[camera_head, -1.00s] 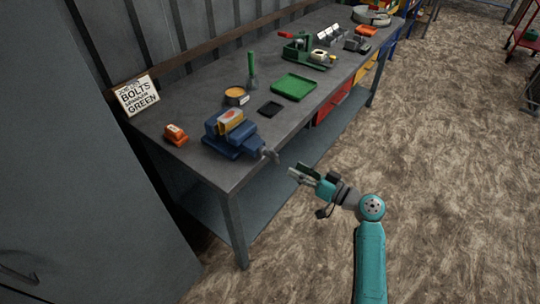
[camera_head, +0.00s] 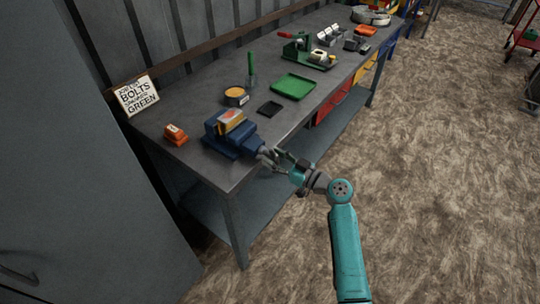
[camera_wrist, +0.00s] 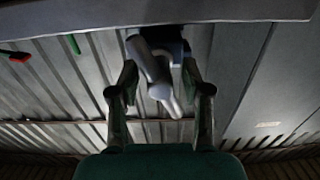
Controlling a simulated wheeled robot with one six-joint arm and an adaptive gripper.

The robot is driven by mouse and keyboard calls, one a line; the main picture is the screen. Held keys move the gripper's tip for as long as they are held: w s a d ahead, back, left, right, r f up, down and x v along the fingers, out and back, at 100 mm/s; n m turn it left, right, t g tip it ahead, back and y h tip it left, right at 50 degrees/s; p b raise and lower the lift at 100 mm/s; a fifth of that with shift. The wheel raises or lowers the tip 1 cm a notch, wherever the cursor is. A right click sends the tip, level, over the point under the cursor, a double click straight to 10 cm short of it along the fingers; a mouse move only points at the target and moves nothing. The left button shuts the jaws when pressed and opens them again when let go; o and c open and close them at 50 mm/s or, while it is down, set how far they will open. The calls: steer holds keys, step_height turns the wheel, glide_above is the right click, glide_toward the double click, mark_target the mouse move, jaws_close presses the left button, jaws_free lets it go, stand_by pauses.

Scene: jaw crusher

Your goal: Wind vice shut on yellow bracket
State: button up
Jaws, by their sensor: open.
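The blue vice (camera_head: 236,138) sits on the near end of the workbench. The yellow bracket (camera_head: 231,121) sits on top between its jaws; I cannot tell how tightly it is held. The vice's grey screw end and handle point out over the bench's front edge, partly hidden by my gripper (camera_head: 272,157) in the head view. In the wrist view, the grey handle (camera_wrist: 160,85) lies between the two fingers of my open gripper (camera_wrist: 160,88), with a gap to the fingers on both sides.
The grey workbench (camera_head: 195,168) carries an orange block (camera_head: 175,135), a sign (camera_head: 137,95), a round tin (camera_head: 236,97), a black pad (camera_head: 270,108) and a green tray (camera_head: 293,86). A grey cabinet (camera_head: 70,170) stands at left.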

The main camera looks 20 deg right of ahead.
steer(key=shift+x, duration=0.95)
jaws_close()
steer(key=shift+m, duration=0.3)
steer(key=shift+s+a+f+m, duration=0.1)
steer(key=shift+a+m, duration=0.05)
steer(key=shift+m, duration=2.55)
jaws_free()
